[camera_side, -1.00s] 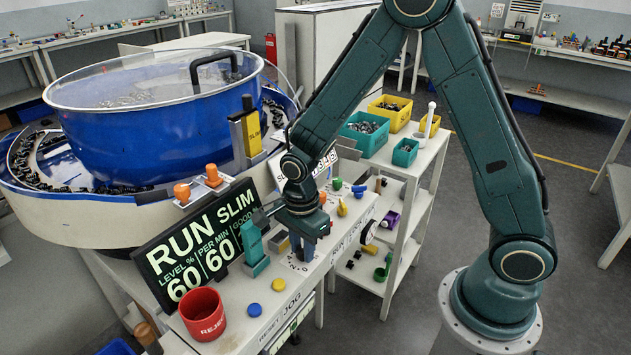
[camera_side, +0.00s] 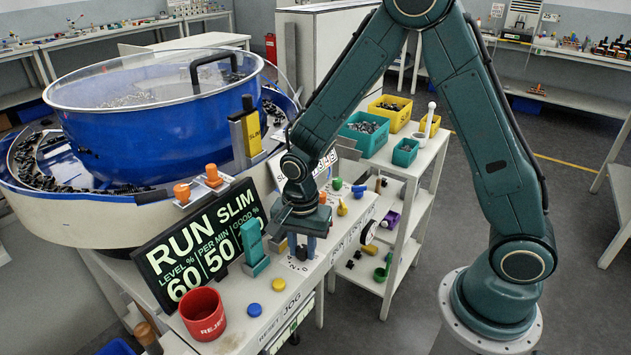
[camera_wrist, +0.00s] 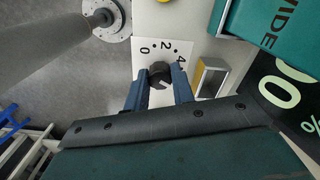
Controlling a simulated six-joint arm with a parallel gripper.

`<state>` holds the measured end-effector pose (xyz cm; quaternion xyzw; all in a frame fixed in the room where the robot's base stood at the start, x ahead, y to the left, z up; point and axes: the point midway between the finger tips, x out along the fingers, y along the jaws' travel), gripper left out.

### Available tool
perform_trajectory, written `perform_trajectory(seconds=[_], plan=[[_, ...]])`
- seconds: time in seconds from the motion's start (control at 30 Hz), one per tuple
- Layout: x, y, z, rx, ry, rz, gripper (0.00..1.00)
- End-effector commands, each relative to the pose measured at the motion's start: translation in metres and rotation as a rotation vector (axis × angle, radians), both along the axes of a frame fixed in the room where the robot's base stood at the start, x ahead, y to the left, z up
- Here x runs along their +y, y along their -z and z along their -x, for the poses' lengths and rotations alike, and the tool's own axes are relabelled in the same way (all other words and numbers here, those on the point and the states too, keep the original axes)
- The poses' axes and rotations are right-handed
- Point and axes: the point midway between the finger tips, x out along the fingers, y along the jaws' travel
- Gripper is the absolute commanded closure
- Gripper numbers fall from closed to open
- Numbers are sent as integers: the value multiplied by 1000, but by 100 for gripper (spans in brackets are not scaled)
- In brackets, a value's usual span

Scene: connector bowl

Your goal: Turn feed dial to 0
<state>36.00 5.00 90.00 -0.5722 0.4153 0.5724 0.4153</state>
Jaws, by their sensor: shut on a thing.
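The feed dial (camera_wrist: 160,73) is a small black knob in the wrist view, in front of a white scale plate (camera_wrist: 146,58) marked 0, 2 and 4. A pale mark shows on the knob, but I cannot tell which number it points to. My gripper (camera_wrist: 159,80) is shut on the knob, with one blue finger on each side. In the side view my gripper (camera_side: 306,246) points down at the bench panel, and the dial is hidden behind its fingers. Part of the scale plate (camera_side: 297,264) shows below it.
A teal block (camera_side: 255,250) and a yellow-grey block (camera_wrist: 210,77) stand close to the dial. The RUN display (camera_side: 195,250), red REJECT cup (camera_side: 203,315), blue button (camera_side: 254,310) and yellow button (camera_side: 279,284) are nearby. A blue bowl feeder (camera_side: 165,130) stands behind.

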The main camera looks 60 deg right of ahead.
Motion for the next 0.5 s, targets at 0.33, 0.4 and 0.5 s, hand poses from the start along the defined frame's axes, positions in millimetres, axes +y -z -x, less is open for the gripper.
perform_trajectory(seconds=[0.33, 0.4, 0.5], plan=[[0, 0, 0, 0, -330, -1, 98], [0, 0, 0, 0, -396, 0, 98], [0, 0, 0, 0, -491, 0, 98]])
